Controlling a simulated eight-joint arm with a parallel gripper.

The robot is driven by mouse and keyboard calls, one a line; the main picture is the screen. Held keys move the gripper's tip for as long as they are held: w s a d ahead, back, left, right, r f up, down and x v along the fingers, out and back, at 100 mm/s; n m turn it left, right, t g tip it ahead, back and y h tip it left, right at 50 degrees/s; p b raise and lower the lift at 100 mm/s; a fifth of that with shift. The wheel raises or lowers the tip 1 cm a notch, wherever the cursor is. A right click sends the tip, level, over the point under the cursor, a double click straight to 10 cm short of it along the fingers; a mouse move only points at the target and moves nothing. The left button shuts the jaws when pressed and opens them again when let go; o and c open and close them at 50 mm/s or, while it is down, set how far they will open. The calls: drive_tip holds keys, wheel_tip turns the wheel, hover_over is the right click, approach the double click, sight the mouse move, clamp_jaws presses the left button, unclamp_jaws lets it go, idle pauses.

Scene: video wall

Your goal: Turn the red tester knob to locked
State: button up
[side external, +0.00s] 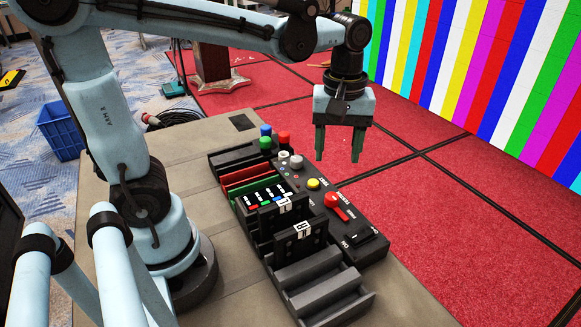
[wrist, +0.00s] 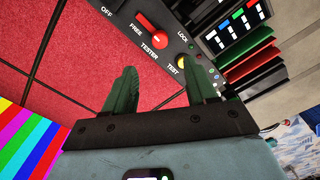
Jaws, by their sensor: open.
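The red tester knob (side external: 332,201) is on a black panel (side external: 371,252), its handle pointing toward the rocker switch end. In the wrist view the knob (wrist: 155,38) lies between the FREE and LOCK labels, with TESTER printed below it; its handle points up and left, not at the LOCK label. My gripper (side external: 338,157) hangs above and beyond the panel, fingers downward, apart and empty. In the wrist view my gripper's green fingers (wrist: 160,75) stand on the near side of the knob, touching nothing.
A yellow button (side external: 313,184) sits beside the knob. Black racks (side external: 325,290) with cards and red and green slots stand close to the panel. Red and blue caps (side external: 266,131) rise at the far end. Red floor beyond the table is open, with a striped video wall (side external: 480,60) behind.

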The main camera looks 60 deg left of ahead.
sight(332, 196)
wheel_tip(332, 196, down, 10)
drive_tip(key=shift+f, duration=0.15)
idle(0.4)
drive_tip(key=c, duration=1.1)
drive_tip(key=shift+o, duration=0.2)
